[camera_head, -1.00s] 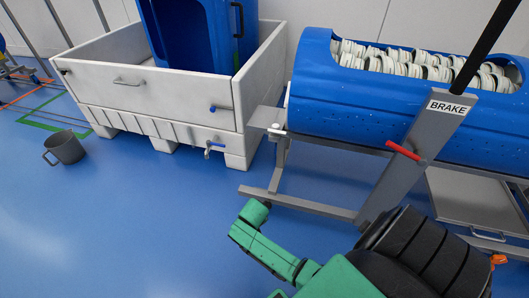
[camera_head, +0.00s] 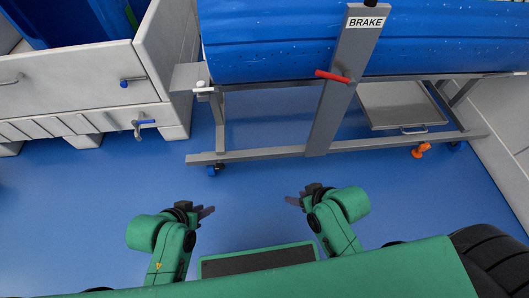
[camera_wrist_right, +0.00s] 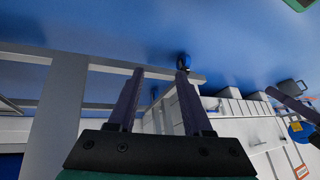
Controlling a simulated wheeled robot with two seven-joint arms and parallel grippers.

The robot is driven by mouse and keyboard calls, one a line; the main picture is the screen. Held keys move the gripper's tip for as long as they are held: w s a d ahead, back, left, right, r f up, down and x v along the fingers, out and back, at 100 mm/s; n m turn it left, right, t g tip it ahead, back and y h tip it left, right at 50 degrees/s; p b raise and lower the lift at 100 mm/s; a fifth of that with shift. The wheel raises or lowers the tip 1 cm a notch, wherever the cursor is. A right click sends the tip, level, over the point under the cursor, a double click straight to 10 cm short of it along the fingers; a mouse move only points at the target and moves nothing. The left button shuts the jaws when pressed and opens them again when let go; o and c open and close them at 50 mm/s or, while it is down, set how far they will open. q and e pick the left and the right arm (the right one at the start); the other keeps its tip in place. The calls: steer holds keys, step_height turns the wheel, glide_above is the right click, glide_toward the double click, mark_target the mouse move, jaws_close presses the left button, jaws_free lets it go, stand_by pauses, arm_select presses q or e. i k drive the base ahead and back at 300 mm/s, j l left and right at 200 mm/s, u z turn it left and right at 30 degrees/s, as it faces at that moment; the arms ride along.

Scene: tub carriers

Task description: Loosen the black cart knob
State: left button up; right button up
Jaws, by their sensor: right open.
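The cart (camera_head: 331,100) carries a blue drum and has a grey post labelled BRAKE. A black part (camera_head: 371,3) shows at the top of the post, cut off by the picture's edge; I cannot tell whether it is the knob. A red lever (camera_head: 333,76) sticks out of the post. My left gripper (camera_head: 206,212) is low over the floor in front of the cart; its jaw gap is unclear. My right gripper (camera_head: 294,200) is open and empty, apart from the cart frame. Its spread fingers show in the right wrist view (camera_wrist_right: 160,75).
A white crate (camera_head: 90,70) with a blue tub stands left of the cart, with a blue-handled tap (camera_head: 143,124). Blue floor (camera_head: 260,180) is clear before the cart.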

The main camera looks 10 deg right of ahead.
mark_target(219, 166)
steer(key=i+j+z, duration=0.15)
steer(key=j+z, duration=0.75)
steer(key=j, duration=0.2)
steer(key=j+z, duration=0.4)
steer(key=j, duration=0.25)
